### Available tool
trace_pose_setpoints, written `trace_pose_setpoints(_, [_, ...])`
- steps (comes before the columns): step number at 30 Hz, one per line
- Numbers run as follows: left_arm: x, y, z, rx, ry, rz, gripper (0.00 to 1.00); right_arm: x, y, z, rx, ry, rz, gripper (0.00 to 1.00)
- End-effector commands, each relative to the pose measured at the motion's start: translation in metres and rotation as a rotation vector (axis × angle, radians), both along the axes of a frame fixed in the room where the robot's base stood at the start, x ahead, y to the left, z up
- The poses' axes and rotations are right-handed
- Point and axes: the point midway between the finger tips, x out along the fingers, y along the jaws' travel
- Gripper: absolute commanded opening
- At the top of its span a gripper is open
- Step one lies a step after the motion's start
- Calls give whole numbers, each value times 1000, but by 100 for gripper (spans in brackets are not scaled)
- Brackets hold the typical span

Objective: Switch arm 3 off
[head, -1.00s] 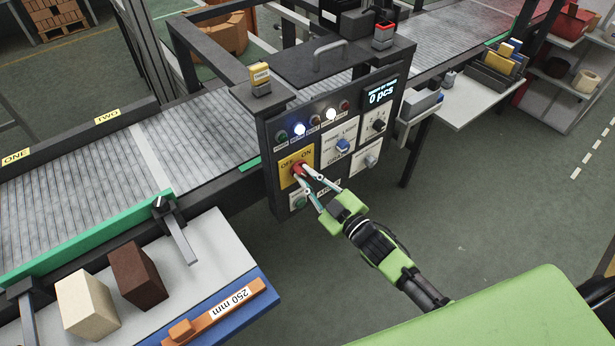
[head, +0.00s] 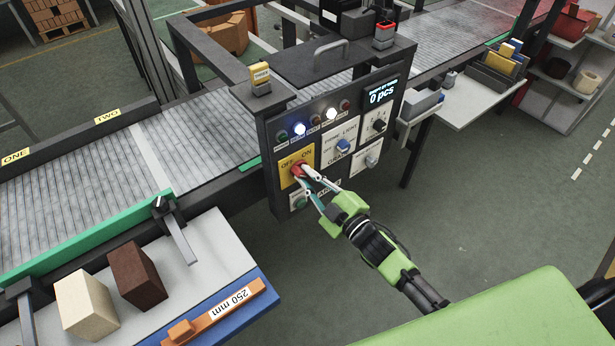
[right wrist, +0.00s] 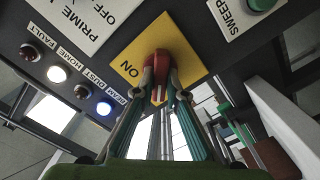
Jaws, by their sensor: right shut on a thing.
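A red rotary knob (head: 297,169) sits on a yellow plate (head: 283,178) marked OFF and ON, low on the left of a dark control panel (head: 270,190). My right gripper (head: 303,172) is shut on the red knob from the front. In the right wrist view the fingertips (right wrist: 160,88) close around the red knob (right wrist: 158,66), and the ON word shows left of it. OFF is hidden there. I cannot tell exactly where the knob points. A yellow tag reading THREE (head: 261,74) stands above the panel. My left gripper is not in view.
Close around the knob are a blue knob (head: 343,146), a black knob (head: 379,125), a green button (head: 299,203) and a row of lamps, two lit. The display (head: 381,93) reads 0 pcs. A conveyor (head: 70,190) runs left.

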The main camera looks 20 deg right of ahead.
Motion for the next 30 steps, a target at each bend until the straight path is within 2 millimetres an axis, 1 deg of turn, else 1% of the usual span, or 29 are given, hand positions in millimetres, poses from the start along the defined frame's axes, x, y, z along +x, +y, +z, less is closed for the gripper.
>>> trace_pose_setpoints(1, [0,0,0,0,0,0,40,0,0,1,-3,-3,1,20])
trace_pose_setpoints(2, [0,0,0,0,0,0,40,0,0,1,-3,-3,1,28])
trace_pose_setpoints(3, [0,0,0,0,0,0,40,0,0,1,-2,-2,1,29])
trace_pose_setpoints(12, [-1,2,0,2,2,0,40,0,0,0,-1,0,0,29])
trace_pose_setpoints(16, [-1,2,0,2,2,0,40,-8,-3,-1,-1,2,1,29])
trace_pose_setpoints(20, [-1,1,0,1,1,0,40,-27,-10,-2,-2,2,1,29])
trace_pose_setpoints(27, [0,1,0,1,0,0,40,-74,-26,-2,-2,3,1,29])
trace_pose_setpoints(30, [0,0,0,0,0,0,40,-90,-32,-1,-3,1,2,29])
